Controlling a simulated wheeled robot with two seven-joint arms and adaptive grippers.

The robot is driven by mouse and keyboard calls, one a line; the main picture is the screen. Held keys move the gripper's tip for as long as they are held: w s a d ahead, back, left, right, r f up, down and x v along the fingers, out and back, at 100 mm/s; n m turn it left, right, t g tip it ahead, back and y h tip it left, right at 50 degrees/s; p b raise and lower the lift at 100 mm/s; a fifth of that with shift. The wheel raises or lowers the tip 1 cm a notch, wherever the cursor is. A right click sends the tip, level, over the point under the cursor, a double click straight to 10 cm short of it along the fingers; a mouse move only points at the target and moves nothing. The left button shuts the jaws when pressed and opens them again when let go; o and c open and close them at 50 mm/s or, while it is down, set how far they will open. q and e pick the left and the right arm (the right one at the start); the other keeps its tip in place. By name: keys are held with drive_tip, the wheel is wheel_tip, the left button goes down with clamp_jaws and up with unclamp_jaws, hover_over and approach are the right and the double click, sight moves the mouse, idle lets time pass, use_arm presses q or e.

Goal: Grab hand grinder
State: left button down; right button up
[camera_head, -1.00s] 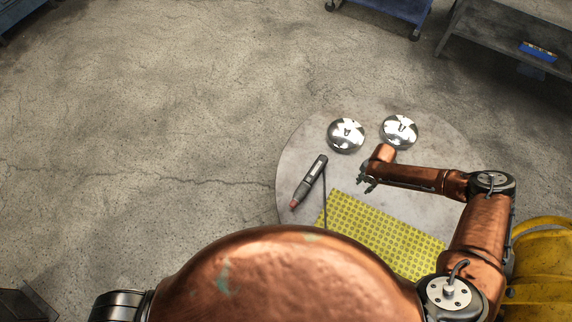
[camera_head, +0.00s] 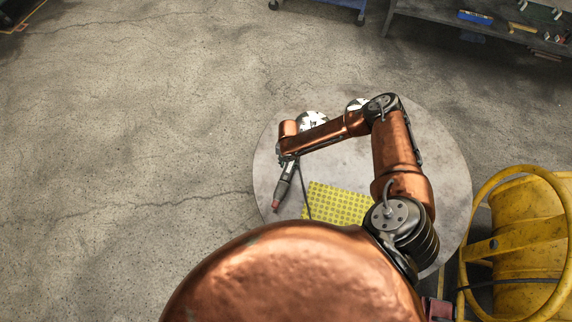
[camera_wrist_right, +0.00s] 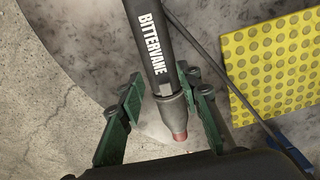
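The hand grinder (camera_head: 283,192), dark with a reddish tip, lies near the left of the round table (camera_head: 445,190). Its far end is hidden under my right arm. My right gripper (camera_head: 288,157) is over the grinder. In the right wrist view, the open green fingers of the right gripper (camera_wrist_right: 160,78) stand on either side of the grinder (camera_wrist_right: 152,45), which is marked BITTERVANE. A gap shows between the left finger and the grinder; the right finger is close beside it, and I cannot tell whether it touches. My left gripper is out of view.
A yellow dotted mat (camera_head: 338,203) lies right of the grinder. Two shiny metal dishes, one at left (camera_head: 312,119) and one at right (camera_head: 353,104), are partly hidden behind my arm. A cord runs beside the grinder. A yellow wheeled object (camera_head: 525,240) stands right of the table.

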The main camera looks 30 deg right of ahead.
sight(288, 171)
drive_tip(key=o, duration=0.3)
drive_tip(key=shift+f, duration=0.15)
drive_tip(key=o, duration=0.3)
wheel_tip(288, 171, down, 8)
drive_tip(key=shift+r+b, duration=0.25)
drive_tip(key=shift+b, duration=0.85)
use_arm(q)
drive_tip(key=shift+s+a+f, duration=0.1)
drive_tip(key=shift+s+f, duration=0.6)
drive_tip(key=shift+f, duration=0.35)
use_arm(e)
drive_tip(key=shift+c, duration=0.3)
clamp_jaws()
